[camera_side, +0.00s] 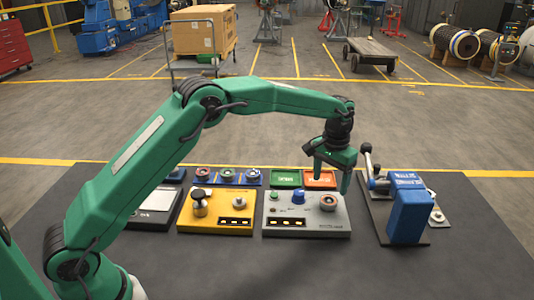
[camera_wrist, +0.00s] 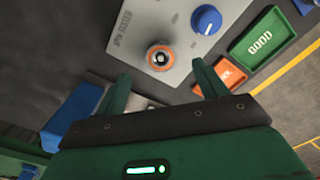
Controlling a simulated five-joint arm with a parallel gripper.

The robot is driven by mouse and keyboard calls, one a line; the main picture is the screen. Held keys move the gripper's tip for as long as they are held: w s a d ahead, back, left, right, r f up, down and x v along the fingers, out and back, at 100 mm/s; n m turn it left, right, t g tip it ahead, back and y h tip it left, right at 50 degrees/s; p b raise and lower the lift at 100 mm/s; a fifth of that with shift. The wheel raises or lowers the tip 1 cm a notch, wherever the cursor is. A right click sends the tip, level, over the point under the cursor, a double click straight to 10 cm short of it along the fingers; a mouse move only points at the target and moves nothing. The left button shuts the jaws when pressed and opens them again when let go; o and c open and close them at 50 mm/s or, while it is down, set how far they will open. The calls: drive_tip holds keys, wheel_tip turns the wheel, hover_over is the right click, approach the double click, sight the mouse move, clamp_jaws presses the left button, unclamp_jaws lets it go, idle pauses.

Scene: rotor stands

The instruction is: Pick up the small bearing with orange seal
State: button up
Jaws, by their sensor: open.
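The small bearing with orange seal (camera_side: 328,203) sits on the right part of a grey panel unit (camera_side: 280,222). In the wrist view it is an orange ring (camera_wrist: 149,58) around a metal and dark centre. My gripper (camera_side: 331,184) is above the grey panel, pointing down, with its fingers apart and nothing between them. In the wrist view the bearing lies just ahead of the gap between the fingertips (camera_wrist: 162,74). I cannot tell the exact height above it.
A blue knob (camera_side: 298,197) stands left of the bearing. Behind are a green tray (camera_wrist: 262,40) marked GOOD and an orange tray (camera_wrist: 232,76). A yellow unit (camera_side: 215,222) and a blue rack (camera_side: 240,183) with bearings are left. A blue block-like device (camera_side: 409,215) stands right.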

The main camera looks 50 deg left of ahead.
sight(327, 202)
drive_tip(key=shift+f, duration=0.5)
drive_tip(key=shift+f, duration=2.6)
drive_tip(key=c, duration=1.1)
drive_tip(key=shift+r, duration=0.2)
